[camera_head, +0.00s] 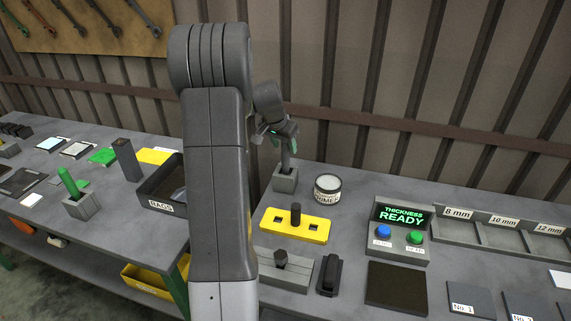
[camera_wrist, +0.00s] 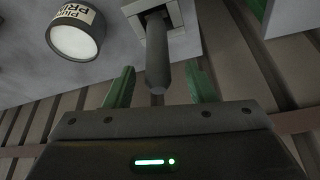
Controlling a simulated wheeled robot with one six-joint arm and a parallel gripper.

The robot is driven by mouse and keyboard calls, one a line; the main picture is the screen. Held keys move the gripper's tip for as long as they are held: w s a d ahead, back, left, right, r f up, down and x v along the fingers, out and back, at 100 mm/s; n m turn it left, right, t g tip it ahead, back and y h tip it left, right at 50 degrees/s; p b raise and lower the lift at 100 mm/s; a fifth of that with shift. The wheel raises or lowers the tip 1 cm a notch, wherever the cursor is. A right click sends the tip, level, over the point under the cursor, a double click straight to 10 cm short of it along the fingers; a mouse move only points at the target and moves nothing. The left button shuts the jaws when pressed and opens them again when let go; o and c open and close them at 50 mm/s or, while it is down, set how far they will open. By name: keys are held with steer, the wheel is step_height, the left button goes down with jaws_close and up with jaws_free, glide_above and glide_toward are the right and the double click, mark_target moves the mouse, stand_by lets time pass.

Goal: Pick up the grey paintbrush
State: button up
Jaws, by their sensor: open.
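The grey paintbrush (camera_wrist: 157,55) stands upright in a grey holder block (camera_head: 285,180), its rounded handle end up. In the head view its handle (camera_head: 285,161) shows just below my gripper (camera_head: 284,138), partly covered by it. In the wrist view my gripper (camera_wrist: 162,88) is open, with one green finger on each side of the handle's end and a visible gap on both sides. The handle is between the fingers in that picture; I cannot tell how deep it sits. The brush's lower end is hidden in the holder.
A round primer can (camera_head: 328,188) stands just right of the holder. A yellow plate with a dark peg (camera_head: 295,226) lies in front. A control box reading "THICKNESS READY" (camera_head: 402,217) stands to the right. A bin marked "RAGS" (camera_head: 162,207) is left of my arm.

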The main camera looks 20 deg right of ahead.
mark_target(287, 151)
steer(key=x, duration=0.2)
steer(key=shift+d+f+p, duration=0.2)
steer(key=shift+f+p, duration=0.1)
steer(key=shift+p, duration=0.1)
steer(key=shift+w+d+f, duration=0.1)
steer(key=shift+f, duration=0.55)
steer(key=shift+c, duration=0.2)
steer(key=c, duration=1)
steer(key=shift+r, duration=0.1)
